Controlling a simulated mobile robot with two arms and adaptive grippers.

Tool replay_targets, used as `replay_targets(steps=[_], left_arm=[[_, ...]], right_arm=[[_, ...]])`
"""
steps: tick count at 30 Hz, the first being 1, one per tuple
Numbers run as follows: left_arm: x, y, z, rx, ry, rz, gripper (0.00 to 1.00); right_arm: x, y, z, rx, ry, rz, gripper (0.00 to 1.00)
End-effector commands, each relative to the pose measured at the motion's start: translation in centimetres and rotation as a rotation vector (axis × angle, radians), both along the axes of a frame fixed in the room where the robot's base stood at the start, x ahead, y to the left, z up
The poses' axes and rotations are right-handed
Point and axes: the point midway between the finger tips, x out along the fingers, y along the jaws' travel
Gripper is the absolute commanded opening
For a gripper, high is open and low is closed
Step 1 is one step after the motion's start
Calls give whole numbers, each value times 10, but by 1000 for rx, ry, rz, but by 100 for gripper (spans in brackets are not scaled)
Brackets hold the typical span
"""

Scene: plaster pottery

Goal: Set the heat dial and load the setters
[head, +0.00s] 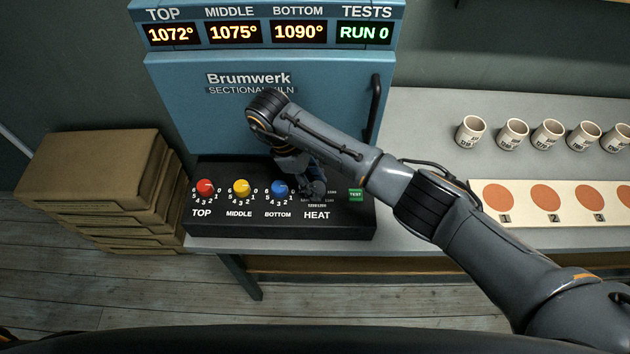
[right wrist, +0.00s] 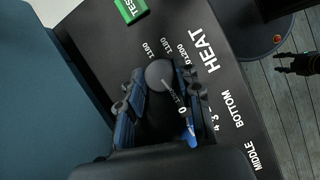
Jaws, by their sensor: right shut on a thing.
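The blue kiln (head: 265,115) has a black control panel (head: 215,222) at its front. The HEAT dial (right wrist: 159,75) is a round dark knob with a pale pointer line; numbers including 1160, 1180 and 1200 are printed around it. My right gripper (head: 312,190) is shut on this dial, one finger on each side in the right wrist view (right wrist: 160,85), and hides it in the head view. A small dark gripper, seemingly my left (right wrist: 281,64), is far off at the right edge of the right wrist view, its fingers apart and empty. I cannot tell which things are the setters.
Red (head: 205,188), yellow (head: 241,188) and blue (head: 279,188) knobs sit left of HEAT, the green TEST button (head: 355,195) right. Displays (head: 268,32) read 1072, 1075, 1090 and RUN 0. Several labelled white cups (head: 512,135) stand behind a numbered strip with orange discs (head: 525,215).

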Motion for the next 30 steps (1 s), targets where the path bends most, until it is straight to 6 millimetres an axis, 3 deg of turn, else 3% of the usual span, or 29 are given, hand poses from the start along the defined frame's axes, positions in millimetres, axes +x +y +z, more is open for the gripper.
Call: replay_targets(steps=[1, 3, 4, 17, 23, 30], left_arm=[[0, 0, 0, 0, 0, 0, 40], [0, 0, 0, 0, 0, 0, 40], [0, 0, 0, 0, 0, 0, 40], [-1, 1, 0, 1, 2, 1, 40], [-1, 0, 0, 0, 1, 1, 40], [0, 0, 0, 0, 0, 1, 40]], right_arm=[[-1, 1, -1, 3, 2, 1, 40], [-1, 1, -1, 2, 1, 1, 55], [-1, 1, -1, 1, 1, 1, 57], [2, 1, 6, 2, -5, 3, 57], [2, -1, 25, -2, -7, 3, 57], [2, 0, 69, 0, -5, 3, 57]])
